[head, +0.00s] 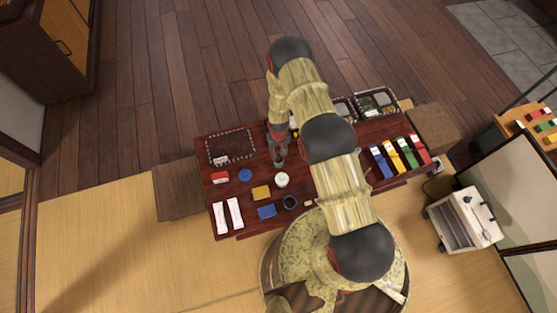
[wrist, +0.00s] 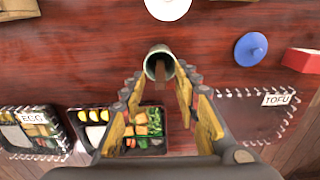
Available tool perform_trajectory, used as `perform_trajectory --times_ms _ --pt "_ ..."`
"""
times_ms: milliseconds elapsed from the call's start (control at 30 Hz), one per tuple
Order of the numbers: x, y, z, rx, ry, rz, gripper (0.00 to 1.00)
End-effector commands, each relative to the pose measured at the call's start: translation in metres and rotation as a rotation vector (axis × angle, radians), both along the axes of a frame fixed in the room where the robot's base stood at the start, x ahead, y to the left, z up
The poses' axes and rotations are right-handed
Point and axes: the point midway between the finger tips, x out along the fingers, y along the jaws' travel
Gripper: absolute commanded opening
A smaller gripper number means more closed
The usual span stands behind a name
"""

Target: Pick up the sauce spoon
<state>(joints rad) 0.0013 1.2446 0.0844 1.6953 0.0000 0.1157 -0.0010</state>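A small grey-green cup (wrist: 158,62) stands on the red-brown table, just ahead of my fingertips in the wrist view. A thin brown piece (wrist: 160,72), which looks like the handle of the sauce spoon, shows at the cup's mouth; the rest is hidden. My gripper (wrist: 158,80) is open, with its fingers apart on the left and right of the cup's near side. I cannot tell whether they touch it. In the head view my gripper (head: 279,153) is low over the table, beside my arm, and the spoon cannot be made out.
The table (head: 222,192) holds a blue round lid (wrist: 251,48), a red block (wrist: 301,61), a white disc (wrist: 168,8) and a dashed area labelled TOFU (wrist: 279,99). A filled bento box (wrist: 90,136) lies beneath my gripper in the wrist view. Coloured packets (head: 393,157) stand at the right.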

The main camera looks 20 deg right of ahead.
Motion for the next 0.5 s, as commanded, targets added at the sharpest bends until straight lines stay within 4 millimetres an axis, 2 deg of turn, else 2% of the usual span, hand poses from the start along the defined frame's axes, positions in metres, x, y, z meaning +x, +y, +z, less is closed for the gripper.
perform_trajectory --times_ms 33,167,500 --pt "-0.001 0.001 -0.013 0.0 0.003 0.0 0.31" --pt "-0.002 0.001 -0.026 0.0 0.003 0.0 0.31" --pt "-0.001 0.001 -0.029 0.0 0.001 0.0 0.3"
